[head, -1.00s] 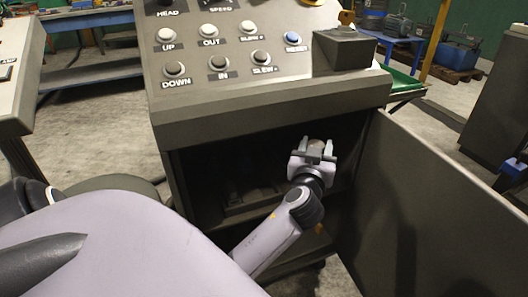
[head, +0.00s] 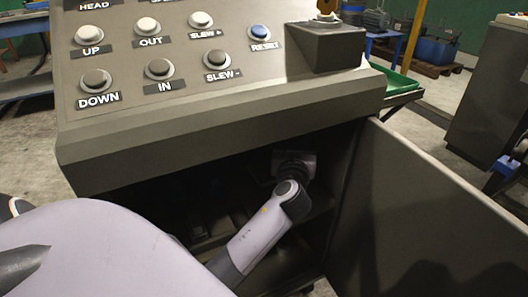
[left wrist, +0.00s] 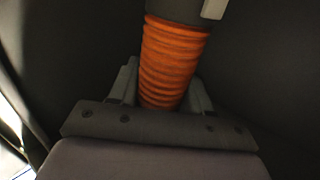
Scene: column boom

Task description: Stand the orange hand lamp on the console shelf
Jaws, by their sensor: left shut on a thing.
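The orange hand lamp shows in the left wrist view as an upright, ribbed orange handle (left wrist: 172,62) with a dark part above it. My left gripper (left wrist: 162,92) is shut on this handle, one finger on each side. In the head view my left arm reaches into the dark opening under the console panel, and the wrist (head: 292,165) is up in its shadow. The fingers and lamp are hidden there. The console shelf (head: 318,207) is a dim board inside the opening, below the wrist. I cannot tell whether the lamp touches it. My right gripper is not in view.
The sloping console panel (head: 190,95) with several labelled buttons overhangs the opening. An open grey door (head: 430,210) stands to the right of it. A green tray (head: 395,82) is behind the console. The opening's inside is dark and hard to judge.

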